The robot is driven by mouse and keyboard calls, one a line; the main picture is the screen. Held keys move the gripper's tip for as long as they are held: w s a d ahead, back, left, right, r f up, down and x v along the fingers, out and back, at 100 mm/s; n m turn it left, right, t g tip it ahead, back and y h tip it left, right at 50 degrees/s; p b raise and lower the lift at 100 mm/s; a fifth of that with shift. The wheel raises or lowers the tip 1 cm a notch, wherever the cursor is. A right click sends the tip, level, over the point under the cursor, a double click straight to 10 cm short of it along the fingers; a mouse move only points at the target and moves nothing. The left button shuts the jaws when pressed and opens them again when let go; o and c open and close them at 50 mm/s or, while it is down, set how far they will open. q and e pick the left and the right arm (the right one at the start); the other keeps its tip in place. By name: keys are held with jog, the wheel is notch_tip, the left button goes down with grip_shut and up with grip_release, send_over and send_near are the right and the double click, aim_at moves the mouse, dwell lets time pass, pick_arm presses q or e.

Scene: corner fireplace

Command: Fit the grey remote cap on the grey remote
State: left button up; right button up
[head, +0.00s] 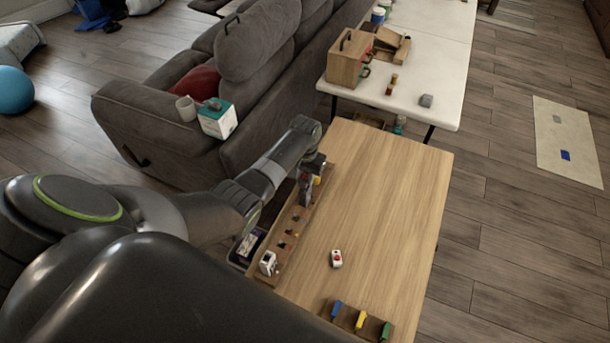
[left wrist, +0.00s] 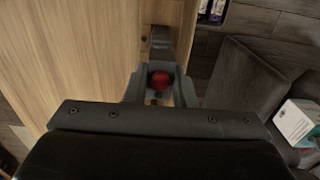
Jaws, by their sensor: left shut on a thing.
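My left gripper (head: 305,192) is over the long wooden rack at the table's left edge. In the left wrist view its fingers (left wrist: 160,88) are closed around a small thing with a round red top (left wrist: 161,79). Most of that thing is hidden between the fingers, so I cannot tell whether it is the grey remote or its cap. A grey block (left wrist: 159,42) shows just past the fingertips; I cannot tell whether it is joined to the held thing. My right gripper is not in view.
The wooden rack (head: 261,275) has several small pegs and a white device (head: 268,263) at its near end. A small white piece with a red spot (head: 336,258) lies on the table (head: 385,215). A block with blue, yellow and green pieces (head: 345,322) is in front. The table's middle is clear.

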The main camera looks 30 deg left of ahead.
pick_arm(q)
jog(key=shift+f+b, duration=0.3)
jog(key=shift+f, duration=0.15)
jog(key=shift+f+b, duration=0.6)
jog(key=shift+f, duration=0.3)
dwell(0.6)
jog(key=o, duration=0.9)
jog(key=shift+o, duration=0.2)
jog(key=shift+r, duration=0.65)
notch_tip(320, 180, up, 16)
jog(key=b, duration=0.1)
